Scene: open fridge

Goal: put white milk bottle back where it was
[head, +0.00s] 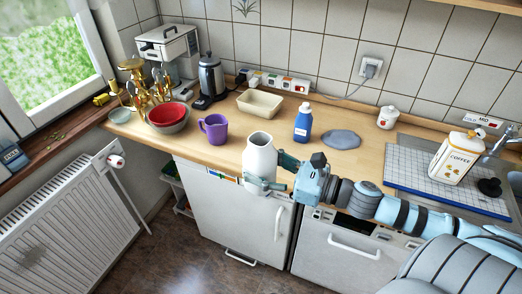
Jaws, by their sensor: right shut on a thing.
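A white milk bottle (260,156) is upright at the front edge of the wooden counter, in front of the fridge. My right gripper (270,172) comes from the right and is shut on the bottle's lower right side. The fingers cover part of the bottle, and I cannot tell whether its base touches anything. The white fridge (235,218) stands under the counter, and its door looks shut. My left gripper is not in view.
A purple mug (214,130) stands left of the bottle, and a blue bottle (303,124) stands behind right. A beige tray (260,103) lies farther back. A coffee container (455,158) is at the right. Bare counter (225,160) lies left of the bottle.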

